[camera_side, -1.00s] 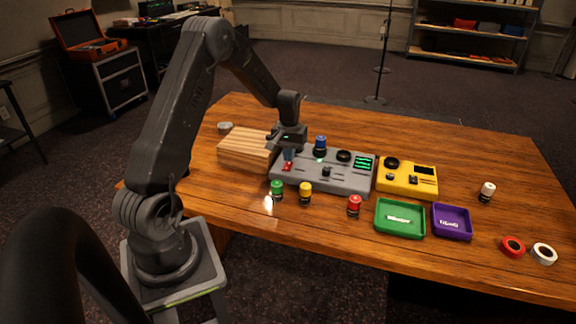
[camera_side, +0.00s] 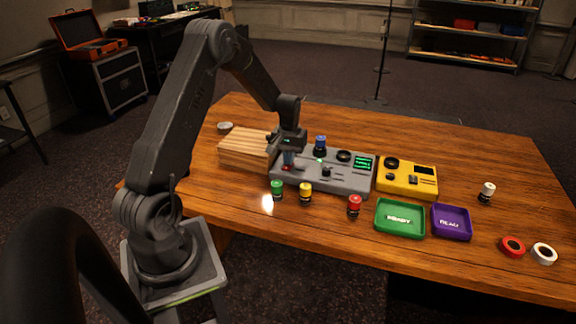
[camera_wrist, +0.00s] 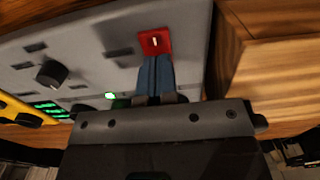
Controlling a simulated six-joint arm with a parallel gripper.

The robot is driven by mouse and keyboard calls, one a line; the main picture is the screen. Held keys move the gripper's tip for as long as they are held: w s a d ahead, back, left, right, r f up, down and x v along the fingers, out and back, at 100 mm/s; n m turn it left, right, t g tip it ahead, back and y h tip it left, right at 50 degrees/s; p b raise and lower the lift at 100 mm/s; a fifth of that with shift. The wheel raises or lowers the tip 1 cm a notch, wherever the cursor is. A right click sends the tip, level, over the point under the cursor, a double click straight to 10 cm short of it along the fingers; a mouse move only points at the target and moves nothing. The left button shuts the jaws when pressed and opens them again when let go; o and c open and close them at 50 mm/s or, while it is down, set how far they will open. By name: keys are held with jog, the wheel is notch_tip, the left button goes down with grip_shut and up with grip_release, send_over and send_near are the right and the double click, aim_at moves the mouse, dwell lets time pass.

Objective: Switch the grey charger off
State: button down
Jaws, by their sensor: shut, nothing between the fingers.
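The grey charger (camera_side: 345,182) lies on the wooden desk, with a black knob, a lit green screen and a small green light on its top. A red switch (camera_wrist: 155,41) with a pale mark sits near its left end in the side view. My gripper (camera_side: 288,165) is over that end, fingers pointing down. In the wrist view my shut blue-grey fingertips (camera_wrist: 155,62) are right beside the switch; I cannot tell whether they touch it. A blue-topped cell (camera_side: 320,146) stands at the charger's back edge. In the side view the gripper mostly hides the switch.
A wooden block (camera_side: 246,148) stands close left of the charger, and a yellow device (camera_side: 407,179) close right. Green (camera_side: 277,189), yellow (camera_side: 305,193) and red (camera_side: 354,205) cells stand in front. A green tray (camera_side: 400,218) and purple tray (camera_side: 451,221) lie front right.

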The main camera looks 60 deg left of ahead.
jog(key=shift+r, duration=3.4)
jog(key=s+d+r+m+t+y, duration=0.1)
jog(key=s+d+r+m+t, duration=0.3)
jog(key=d+r, duration=1.2)
jog(key=s+d+m+t+h, duration=0.1)
jog(key=s+d+m, duration=0.4)
jog(key=s+d, duration=0.8)
jog(key=shift+s+d+r+t, duration=0.3)
jog(key=shift+s+r, duration=0.1)
jog(key=shift+s, duration=0.65)
jog(key=shift+w+a, duration=0.1)
